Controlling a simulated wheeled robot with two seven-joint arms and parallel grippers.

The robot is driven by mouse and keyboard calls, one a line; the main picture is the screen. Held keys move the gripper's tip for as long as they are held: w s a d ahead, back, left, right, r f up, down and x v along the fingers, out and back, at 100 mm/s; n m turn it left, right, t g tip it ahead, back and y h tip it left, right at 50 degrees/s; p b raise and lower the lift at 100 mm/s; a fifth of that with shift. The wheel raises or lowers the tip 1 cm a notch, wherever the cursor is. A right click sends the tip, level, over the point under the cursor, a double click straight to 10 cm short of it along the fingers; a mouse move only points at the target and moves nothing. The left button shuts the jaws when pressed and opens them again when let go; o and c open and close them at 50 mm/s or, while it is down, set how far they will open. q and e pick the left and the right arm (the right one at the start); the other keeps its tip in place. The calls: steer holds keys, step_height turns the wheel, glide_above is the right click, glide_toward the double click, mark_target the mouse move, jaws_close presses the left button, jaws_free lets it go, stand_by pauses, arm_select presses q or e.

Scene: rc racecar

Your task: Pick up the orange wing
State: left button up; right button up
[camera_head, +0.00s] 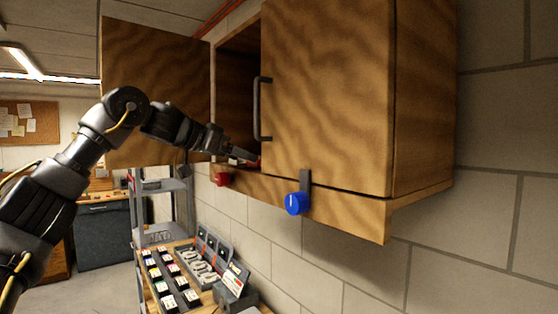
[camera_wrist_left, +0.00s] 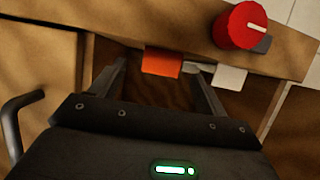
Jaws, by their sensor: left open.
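The orange wing (camera_wrist_left: 163,62) shows in the left wrist view as a small orange block at the cabinet's edge, partly hidden. My left gripper (camera_wrist_left: 157,68) is open, with one finger on each side of the wing in that view; I cannot tell whether they touch it. In the head view my left gripper (camera_head: 243,155) reaches into the open left side of the wooden cabinet (camera_head: 330,90). A small bit of red-orange shows by its fingertips there. My right gripper is not in view.
A white piece (camera_wrist_left: 230,77) lies right of the wing. A red knob (camera_head: 222,179) and a blue knob (camera_head: 295,204) stick out under the cabinet. The left door (camera_head: 155,85) stands open; the right door is shut. Below is a bench with several small boxes (camera_head: 172,280).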

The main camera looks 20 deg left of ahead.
mark_target(253, 168)
arm_select(q)
steer(key=p+x, duration=0.2)
steer(key=x, duration=0.1)
steer(key=p+x, duration=0.2)
steer(key=shift+w+a+r, duration=0.1)
steer(key=shift+w+r, duration=0.1)
steer(key=shift+r, duration=0.1)
steer(key=shift+w+f, duration=0.15)
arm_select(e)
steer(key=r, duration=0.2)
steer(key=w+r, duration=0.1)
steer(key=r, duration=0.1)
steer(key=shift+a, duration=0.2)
arm_select(q)
steer(key=shift+c, duration=0.7)
steer(key=c, duration=0.9)
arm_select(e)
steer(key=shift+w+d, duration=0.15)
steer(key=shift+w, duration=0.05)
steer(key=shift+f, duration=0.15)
